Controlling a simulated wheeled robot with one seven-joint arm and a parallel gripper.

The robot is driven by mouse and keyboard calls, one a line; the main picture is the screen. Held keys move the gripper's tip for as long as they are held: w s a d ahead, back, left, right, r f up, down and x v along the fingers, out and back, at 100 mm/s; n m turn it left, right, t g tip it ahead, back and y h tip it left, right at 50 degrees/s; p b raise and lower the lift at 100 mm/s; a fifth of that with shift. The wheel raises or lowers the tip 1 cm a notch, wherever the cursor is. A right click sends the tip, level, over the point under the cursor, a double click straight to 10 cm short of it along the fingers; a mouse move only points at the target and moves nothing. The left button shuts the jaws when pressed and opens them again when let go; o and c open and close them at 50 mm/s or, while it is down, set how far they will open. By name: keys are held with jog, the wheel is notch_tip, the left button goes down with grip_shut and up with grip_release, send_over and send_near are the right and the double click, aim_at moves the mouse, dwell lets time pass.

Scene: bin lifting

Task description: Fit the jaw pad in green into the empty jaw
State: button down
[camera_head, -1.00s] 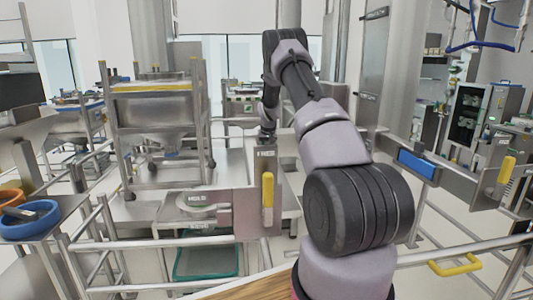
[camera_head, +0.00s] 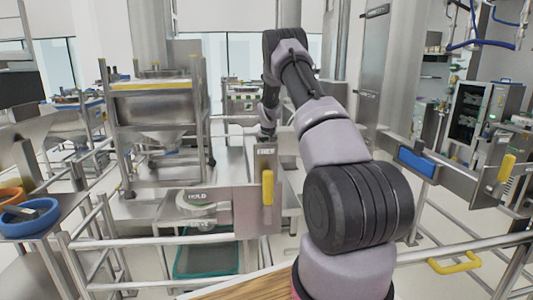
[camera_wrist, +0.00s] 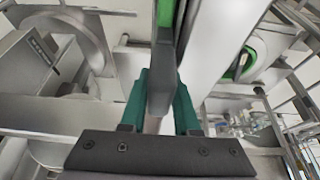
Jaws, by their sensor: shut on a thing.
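In the wrist view my gripper (camera_wrist: 160,100) has two teal fingers closed on a narrow grey piece (camera_wrist: 160,65) with a green strip at its top edge. I cannot tell for sure whether this piece is the green jaw pad. A round part with a green lining (camera_wrist: 241,62) shows at the upper right, apart from the fingers. A plain grey curved part (camera_wrist: 96,42) shows at the upper left. I cannot tell which one is the empty jaw. In the head view my gripper is small, just above the panel marked FREE (camera_head: 266,152), and its grip is not clear.
A yellow handle (camera_head: 267,188) is on the FREE panel, with a round part marked HOLD (camera_head: 197,197) to its left. A steel bin in a frame (camera_head: 155,105) stands behind. A blue pad (camera_head: 416,163) is on the right. Metal rails (camera_head: 150,243) cross the front.

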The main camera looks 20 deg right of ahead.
jog(key=shift+f, duration=0.1)
jog(key=c, duration=0.6)
grip_release()
jog(key=shift+o, duration=0.2)
